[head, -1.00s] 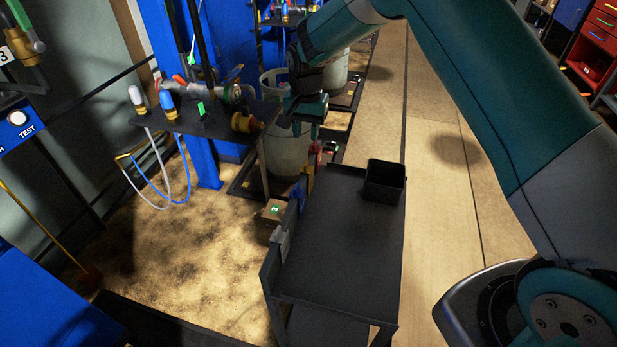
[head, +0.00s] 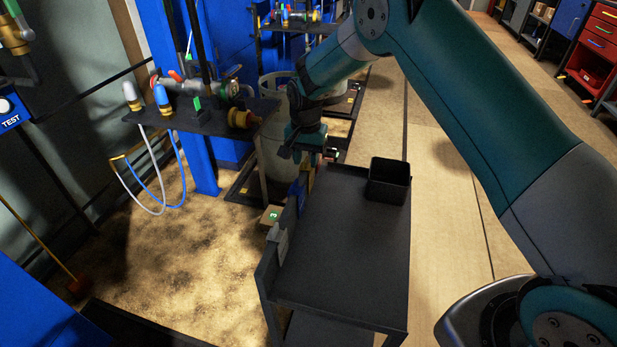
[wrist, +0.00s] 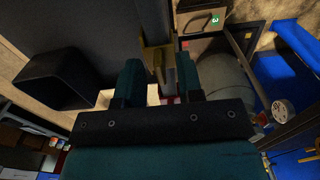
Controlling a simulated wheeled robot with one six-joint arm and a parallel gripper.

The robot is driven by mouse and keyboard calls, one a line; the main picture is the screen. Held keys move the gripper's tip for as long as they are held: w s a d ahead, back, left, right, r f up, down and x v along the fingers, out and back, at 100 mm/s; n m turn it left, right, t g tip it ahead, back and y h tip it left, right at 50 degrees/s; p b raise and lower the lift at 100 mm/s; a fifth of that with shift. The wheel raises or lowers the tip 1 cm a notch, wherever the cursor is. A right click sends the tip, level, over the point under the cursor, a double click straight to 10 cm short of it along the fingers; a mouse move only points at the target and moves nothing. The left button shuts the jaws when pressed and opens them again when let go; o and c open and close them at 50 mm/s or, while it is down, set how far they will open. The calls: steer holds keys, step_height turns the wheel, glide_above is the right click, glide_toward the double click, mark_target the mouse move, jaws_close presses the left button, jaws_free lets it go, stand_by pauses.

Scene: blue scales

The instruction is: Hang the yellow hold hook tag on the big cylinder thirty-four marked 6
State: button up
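A yellow tag (head: 309,179) hangs at the far left edge of the dark cart, beside a blue tag (head: 297,192). In the wrist view a yellow piece (wrist: 158,58), apparently that tag, lies between my finger tips. My gripper (wrist: 158,76) is open, with a finger on each side of it and visible gaps. In the head view my gripper (head: 306,152) is just above the yellow tag. A big grey cylinder (head: 274,160) stands behind the cart, partly hidden by my gripper and a shelf. Its marking cannot be read.
The dark cart (head: 340,260) carries a black bin (head: 388,181); a grey tag (head: 281,246) hangs on its left edge. A box marked 3 (head: 271,217) is on the floor beside it. A shelf with valves (head: 205,118) stands left of the cylinder.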

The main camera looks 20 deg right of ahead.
jaws_close()
steer(key=shift+r, duration=0.1)
steer(key=shift+r+p, duration=1.75)
steer(key=shift+r, duration=0.25)
